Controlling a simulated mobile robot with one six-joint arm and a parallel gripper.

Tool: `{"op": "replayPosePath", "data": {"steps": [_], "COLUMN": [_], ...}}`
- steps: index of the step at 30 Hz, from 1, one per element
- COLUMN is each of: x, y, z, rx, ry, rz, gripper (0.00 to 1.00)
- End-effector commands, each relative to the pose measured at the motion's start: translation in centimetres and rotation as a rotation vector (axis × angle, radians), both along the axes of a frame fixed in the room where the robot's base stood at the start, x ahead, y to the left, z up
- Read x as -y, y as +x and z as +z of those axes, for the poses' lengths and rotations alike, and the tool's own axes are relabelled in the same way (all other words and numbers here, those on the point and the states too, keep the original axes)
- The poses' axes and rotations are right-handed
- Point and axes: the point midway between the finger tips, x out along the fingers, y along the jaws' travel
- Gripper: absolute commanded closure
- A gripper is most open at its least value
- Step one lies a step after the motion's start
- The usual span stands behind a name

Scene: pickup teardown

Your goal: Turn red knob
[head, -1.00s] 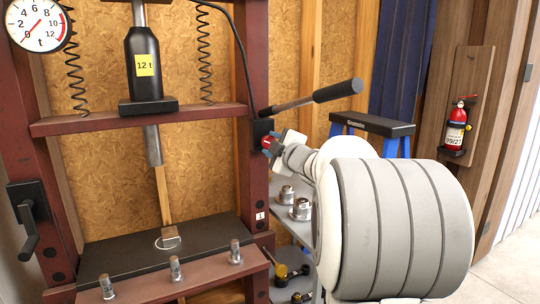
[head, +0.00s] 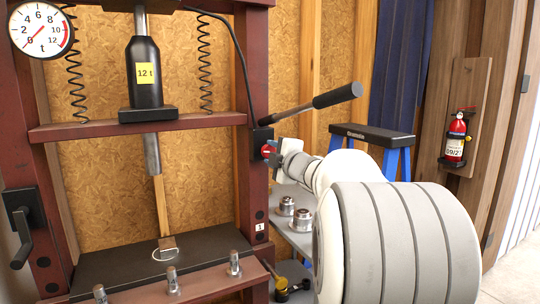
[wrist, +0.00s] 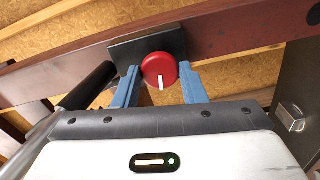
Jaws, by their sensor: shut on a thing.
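The red knob (head: 267,150) sits on a black block on the right upright of the dark red press frame. In the wrist view the red knob (wrist: 160,70) is round with a white mark pointing down in the picture. My gripper (wrist: 160,82) has its two blue fingers on either side of the knob and is shut on it. In the head view my gripper (head: 275,155) is at the knob, mostly hidden behind my own pale arm. The black block (wrist: 147,45) shows behind the knob.
A black-handled lever (head: 336,96) sticks out just above the knob. The press frame (head: 135,131) fills the left. Metal fittings (head: 302,220) stand on a grey shelf below my arm. A blue trestle (head: 372,135) and a fire extinguisher (head: 456,138) are at the right.

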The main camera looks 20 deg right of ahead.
Motion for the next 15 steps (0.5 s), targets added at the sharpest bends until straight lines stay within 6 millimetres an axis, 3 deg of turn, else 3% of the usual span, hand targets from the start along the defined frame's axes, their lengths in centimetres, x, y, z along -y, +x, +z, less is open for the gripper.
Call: {"op": "replayPosePath", "data": {"steps": [1,2,3,9,15], "x": [-0.01,-0.01,-0.01,-0.02,-0.03], "y": [0.01,0.01,0.01,0.01,0.01], "z": [-0.15,-0.15,-0.14,-0.08,-0.04], "rx": [-0.002,-0.002,-0.002,-0.001,0.0], "ry": [0.001,0.001,0.001,0.001,0.001], "rz": [0.0,0.0,0.0,0.0,0.0], "gripper": [0.85,0.6,0.57,0.41,0.41]}}
